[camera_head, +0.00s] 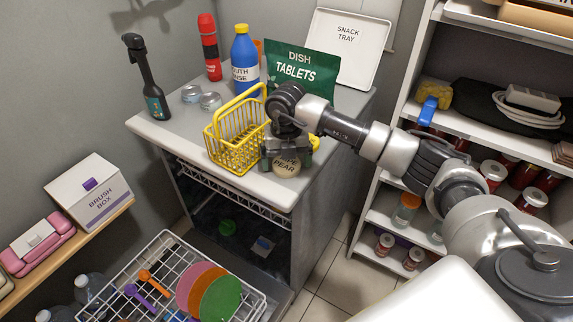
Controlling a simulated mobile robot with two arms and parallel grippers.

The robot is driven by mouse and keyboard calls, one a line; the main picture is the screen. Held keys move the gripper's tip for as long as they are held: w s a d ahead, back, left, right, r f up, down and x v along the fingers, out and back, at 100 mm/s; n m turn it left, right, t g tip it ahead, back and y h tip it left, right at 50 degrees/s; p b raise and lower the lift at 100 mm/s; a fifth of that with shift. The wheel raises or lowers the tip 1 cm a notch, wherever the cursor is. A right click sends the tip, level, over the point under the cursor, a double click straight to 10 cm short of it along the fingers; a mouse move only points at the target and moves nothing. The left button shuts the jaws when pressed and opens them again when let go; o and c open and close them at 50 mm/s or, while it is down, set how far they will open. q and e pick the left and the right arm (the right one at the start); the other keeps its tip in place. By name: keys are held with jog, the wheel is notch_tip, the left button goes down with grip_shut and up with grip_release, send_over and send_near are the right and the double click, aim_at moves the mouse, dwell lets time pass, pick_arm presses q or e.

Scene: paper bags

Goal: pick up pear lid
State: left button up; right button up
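The pear lid (286,168), a round tan piece with dark lettering that reads "PEAR", is at the front edge of the counter top. My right gripper (287,158) points down over it, with dark fingers at its left and right sides. The gripper covers the upper part of the lid and its lettering. I cannot tell whether the fingers press on the lid or only stand around it. My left gripper is not in view.
A yellow basket (228,145) stands close left of my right gripper. Behind are a green dish tablets bag (300,72), a blue bottle (245,62), a red flask (209,50) and a snack tray (347,65). A dish rack (150,262) is below.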

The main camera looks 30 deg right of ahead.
jog(key=c, duration=0.8)
jog(key=shift+o, duration=0.2)
jog(key=shift+r, duration=0.2)
